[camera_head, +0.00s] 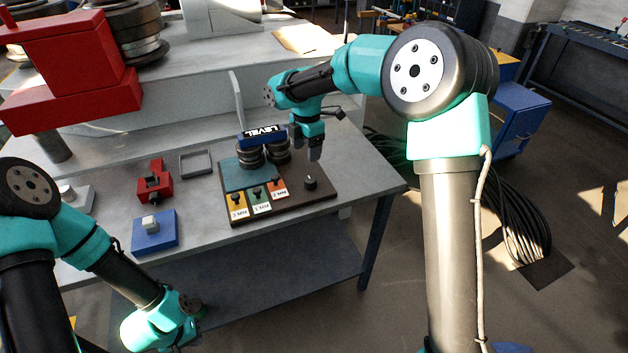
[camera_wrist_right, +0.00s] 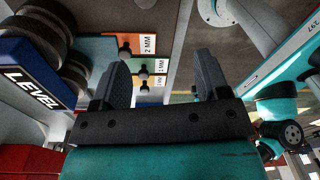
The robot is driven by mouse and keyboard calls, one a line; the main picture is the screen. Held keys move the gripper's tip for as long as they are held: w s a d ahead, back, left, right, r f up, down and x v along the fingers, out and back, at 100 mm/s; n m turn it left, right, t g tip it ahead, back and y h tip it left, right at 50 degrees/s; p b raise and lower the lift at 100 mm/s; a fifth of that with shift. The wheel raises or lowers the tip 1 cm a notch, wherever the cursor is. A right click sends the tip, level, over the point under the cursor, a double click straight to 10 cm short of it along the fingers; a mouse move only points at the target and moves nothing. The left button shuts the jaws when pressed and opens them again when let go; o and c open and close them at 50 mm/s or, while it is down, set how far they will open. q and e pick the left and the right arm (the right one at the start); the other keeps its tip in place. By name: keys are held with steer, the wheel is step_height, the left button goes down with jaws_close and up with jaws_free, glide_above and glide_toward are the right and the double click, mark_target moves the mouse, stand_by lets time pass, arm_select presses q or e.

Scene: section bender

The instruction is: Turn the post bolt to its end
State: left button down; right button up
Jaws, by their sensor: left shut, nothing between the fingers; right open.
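No part is labelled as the post bolt, and I cannot tell which fitting it is. A dark round knob (camera_head: 310,182) with a pale mark stands at the right of the dark board (camera_head: 290,210). A small red block with a black bolt-like handle (camera_head: 155,182) sits left of the board. My right gripper (camera_head: 315,151) is open and empty above the board's back right, beside the LEVEL block (camera_head: 263,134). In the right wrist view its two fingers (camera_wrist_right: 158,82) stand apart. My left gripper (camera_head: 188,325) is low in front of the table, shut and empty, its fingers hardly visible.
Yellow, green and orange labelled tabs (camera_head: 260,201) line the board's front. Dark round discs (camera_head: 263,154) sit under the LEVEL block. A blue block (camera_head: 155,231), a grey frame (camera_head: 195,164) and a large red machine part (camera_head: 70,70) stand to the left.

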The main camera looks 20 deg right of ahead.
mark_target(310, 179)
steer(key=r, duration=0.1)
steer(key=w+d+r+n, duration=0.1)
steer(key=r, duration=0.1)
steer(key=shift+w+d+r+n+t, duration=0.15)
steer(key=shift+w+d+n+t, duration=0.15)
steer(key=shift+n, duration=0.1)
step_height(310, 179, down, 18)
steer(key=shift+r, duration=0.25)
steer(key=shift+c, duration=0.3)
steer(key=c, duration=0.9)
steer(key=shift+o, duration=0.2)
